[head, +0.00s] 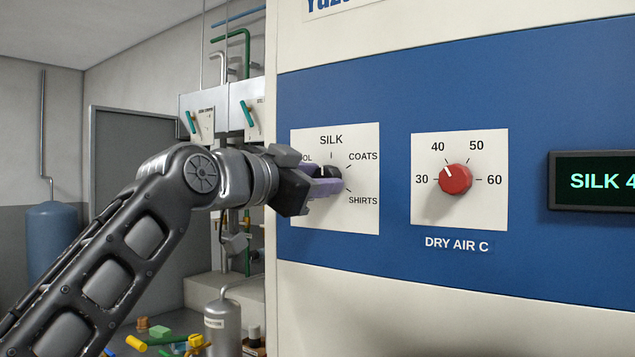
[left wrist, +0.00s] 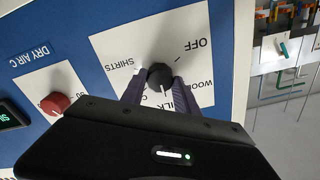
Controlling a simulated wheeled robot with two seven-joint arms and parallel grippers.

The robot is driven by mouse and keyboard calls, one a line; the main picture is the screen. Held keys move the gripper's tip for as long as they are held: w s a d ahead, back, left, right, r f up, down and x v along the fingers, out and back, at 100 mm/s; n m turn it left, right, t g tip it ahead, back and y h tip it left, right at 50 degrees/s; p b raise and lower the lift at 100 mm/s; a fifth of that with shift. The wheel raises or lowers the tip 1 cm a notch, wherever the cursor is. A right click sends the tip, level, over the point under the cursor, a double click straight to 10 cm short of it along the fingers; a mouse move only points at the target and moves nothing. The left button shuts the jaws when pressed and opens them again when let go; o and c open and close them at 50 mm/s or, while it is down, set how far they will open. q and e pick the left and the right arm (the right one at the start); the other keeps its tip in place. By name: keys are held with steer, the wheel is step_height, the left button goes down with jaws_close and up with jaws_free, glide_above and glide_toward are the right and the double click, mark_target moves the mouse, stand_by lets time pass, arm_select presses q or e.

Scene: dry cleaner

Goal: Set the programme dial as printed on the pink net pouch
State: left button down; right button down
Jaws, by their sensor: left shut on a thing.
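The black programme dial (head: 328,172) sits on a white plate (head: 365,220) on the blue panel, with SILK, COATS and SHIRTS readable and a wool label partly hidden. My left gripper (head: 322,187) is shut on this dial, with a finger on each side of it. In the left wrist view the dial (left wrist: 159,75) shows between the fingertips (left wrist: 160,88). Its white pointer mark is on the SILK side; the exact angle is hard to tell. The display (head: 595,182) reads "SILK 4", cut off by the picture edge. The pink net pouch and my right gripper are not in view.
A red DRY AIR C dial (head: 456,179) is to the right, its mark near 40. Pipes and valve boxes (head: 197,115) stand behind at the left. A grey cylinder (head: 222,325) and several small coloured pieces (head: 160,332) are low at the left.

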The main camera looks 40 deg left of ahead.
arm_select(q)
steer(key=shift+f, duration=0.1)
stand_by(0.4)
steer(key=c, duration=0.9)
jaws_free()
steer(key=shift+s+b, duration=0.95)
steer(key=shift+s, duration=2.9)
